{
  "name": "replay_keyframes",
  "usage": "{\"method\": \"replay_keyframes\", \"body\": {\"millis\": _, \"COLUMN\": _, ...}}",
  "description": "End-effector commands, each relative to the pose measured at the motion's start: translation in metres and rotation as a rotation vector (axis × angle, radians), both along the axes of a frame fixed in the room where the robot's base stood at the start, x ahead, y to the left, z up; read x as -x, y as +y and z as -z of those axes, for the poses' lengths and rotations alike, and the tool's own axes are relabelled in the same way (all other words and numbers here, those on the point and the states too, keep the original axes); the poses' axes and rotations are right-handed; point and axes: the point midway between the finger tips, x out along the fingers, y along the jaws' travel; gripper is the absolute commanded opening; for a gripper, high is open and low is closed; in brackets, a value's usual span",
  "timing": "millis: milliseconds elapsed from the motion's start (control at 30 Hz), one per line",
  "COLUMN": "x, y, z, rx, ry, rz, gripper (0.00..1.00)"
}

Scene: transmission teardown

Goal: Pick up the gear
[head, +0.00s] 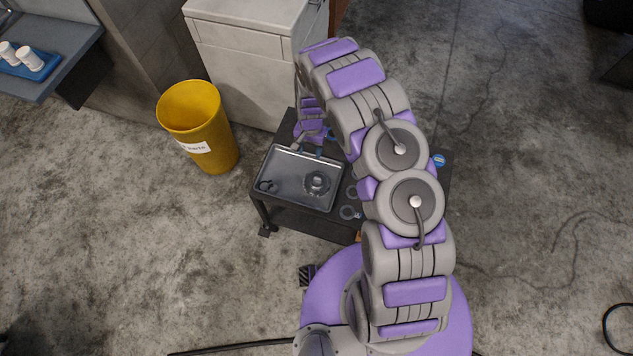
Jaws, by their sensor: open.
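A dark toothed gear (316,183) lies in the right part of a shallow metal tray (286,195) on a low black cart. A smaller dark ring-like part (266,186) lies in the tray's left front corner. My gripper (307,151) is open over the tray's back edge, behind the gear and apart from it. It points downward, and nothing shows between its fingers. Its exact height above the tray is hard to tell.
Several ring-shaped parts, one of them a dark ring (348,212), lie on the black cart (329,223) right of the tray, partly hidden by my arm. A yellow bin (208,135) stands left of the cart. A white cabinet (240,65) stands behind it.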

Motion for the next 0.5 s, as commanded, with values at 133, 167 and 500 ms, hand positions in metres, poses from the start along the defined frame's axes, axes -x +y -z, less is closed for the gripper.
{"method": "replay_keyframes", "body": {"millis": 133, "x": 0.003, "y": 0.000, "z": 0.017, "rx": 0.000, "ry": 0.003, "rz": 0.000, "gripper": 0.55}}
{"method": "replay_keyframes", "body": {"millis": 167, "x": 0.003, "y": 0.000, "z": 0.022, "rx": 0.000, "ry": 0.003, "rz": 0.000, "gripper": 0.55}}
{"method": "replay_keyframes", "body": {"millis": 500, "x": 0.010, "y": 0.003, "z": 0.090, "rx": -0.001, "ry": 0.001, "rz": -0.001, "gripper": 0.55}}
